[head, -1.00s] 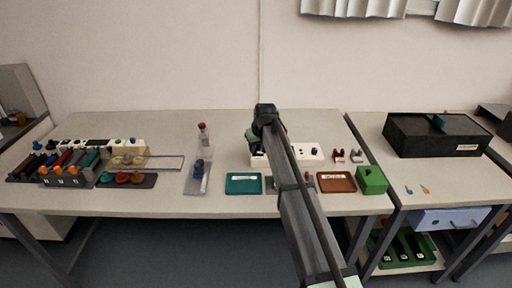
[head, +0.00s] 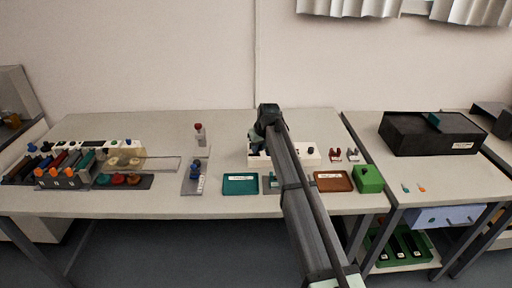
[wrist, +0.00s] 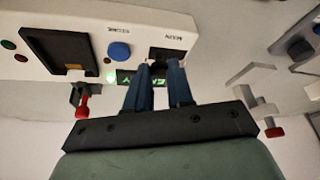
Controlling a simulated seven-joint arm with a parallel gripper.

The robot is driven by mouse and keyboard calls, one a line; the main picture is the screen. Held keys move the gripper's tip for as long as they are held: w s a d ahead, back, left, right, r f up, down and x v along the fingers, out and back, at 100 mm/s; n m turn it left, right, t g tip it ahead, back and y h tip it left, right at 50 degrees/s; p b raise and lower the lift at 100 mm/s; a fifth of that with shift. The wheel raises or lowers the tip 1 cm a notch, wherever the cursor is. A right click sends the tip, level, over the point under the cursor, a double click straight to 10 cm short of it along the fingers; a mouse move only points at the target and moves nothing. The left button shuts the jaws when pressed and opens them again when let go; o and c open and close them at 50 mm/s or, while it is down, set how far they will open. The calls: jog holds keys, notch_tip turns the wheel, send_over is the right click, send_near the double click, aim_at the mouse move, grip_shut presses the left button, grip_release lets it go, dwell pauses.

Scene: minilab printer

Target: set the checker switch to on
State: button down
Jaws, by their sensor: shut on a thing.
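The checker appears to be the white box (head: 311,155) at the back of the table, partly hidden by my arm in the head view. In the wrist view its white panel (wrist: 128,18) carries a blue round button (wrist: 119,51), a black slot and a small lit green display (wrist: 125,77). A black switch (wrist: 163,53) sits in a dark recess under an upside-down label that seems to read MAIN. My gripper (wrist: 162,66) has its two blue fingers at this switch and is shut on it. The fingers hide most of the switch, so its position is unclear.
A teal tray (head: 226,189) and a brown tray (head: 319,187) lie in front of the box. A green block (head: 369,179) stands at the table's right edge. Small red-and-grey pieces (head: 352,155) are right of the box. A blue-and-grey stand (head: 194,180) is further left.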

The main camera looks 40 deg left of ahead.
jog(key=c, duration=1)
grip_release()
jog(key=shift+w+d, duration=0.15)
jog(key=v, duration=1.4)
